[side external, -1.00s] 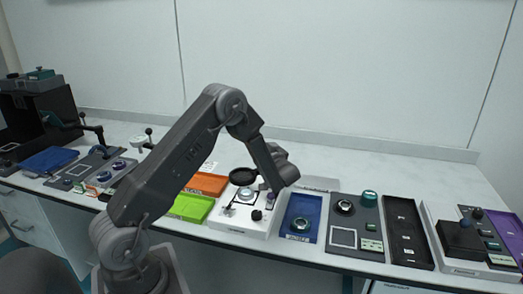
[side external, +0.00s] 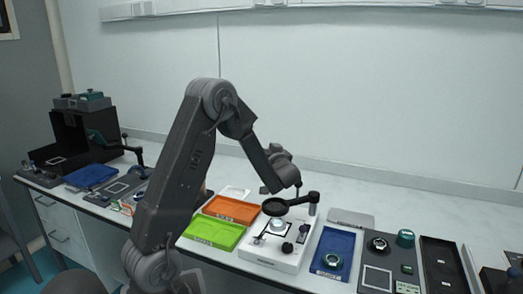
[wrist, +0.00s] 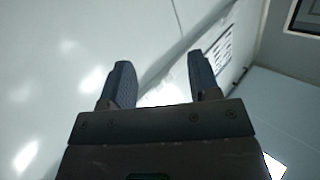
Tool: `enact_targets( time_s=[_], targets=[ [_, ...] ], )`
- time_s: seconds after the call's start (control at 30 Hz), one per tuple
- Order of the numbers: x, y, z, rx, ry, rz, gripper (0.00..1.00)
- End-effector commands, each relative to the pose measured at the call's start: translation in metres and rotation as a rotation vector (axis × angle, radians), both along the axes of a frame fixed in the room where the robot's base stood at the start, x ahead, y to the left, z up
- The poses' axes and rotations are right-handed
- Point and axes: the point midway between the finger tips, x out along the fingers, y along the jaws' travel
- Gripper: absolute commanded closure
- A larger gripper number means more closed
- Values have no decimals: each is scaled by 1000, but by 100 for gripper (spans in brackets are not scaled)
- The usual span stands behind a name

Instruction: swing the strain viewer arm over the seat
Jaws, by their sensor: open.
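The strain viewer is a white base (side external: 262,251) with a dark post (side external: 313,199) at its back right. A black viewer arm reaches left from the post and ends in a round ring (side external: 275,207). In the side external view the ring appears just above and behind the silvery round seat (side external: 278,226); I cannot tell if it is exactly over it. My gripper (wrist: 163,82) is open and empty in the wrist view. In the side external view it is above and behind the ring, apart from it as far as I can tell.
An orange tray (side external: 232,209) and a green tray (side external: 214,232) lie left of the viewer. A blue tray (side external: 333,251) is close on its right, then a grey panel (side external: 377,281) and a black tray (side external: 443,262). The wall stands behind the bench.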

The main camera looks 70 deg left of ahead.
Motion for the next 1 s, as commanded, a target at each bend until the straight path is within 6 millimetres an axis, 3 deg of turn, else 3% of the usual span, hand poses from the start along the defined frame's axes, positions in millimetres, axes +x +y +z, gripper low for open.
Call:
enact_targets(
  time_s=[0.13, 0.47, 0.6, 0.77, 1.0],
  targets=[
    [-11, 6, 8, 0, -1, 1, 44],
    [-14, 7, 9, 0, 1, 0, 44],
    [-11, 10, 8, -14, -13, -10, 55],
    [15, 27, -5, -135, -117, -101, 71],
    [76, 56, -34, -499, -352, -308, 94]
  ],
)
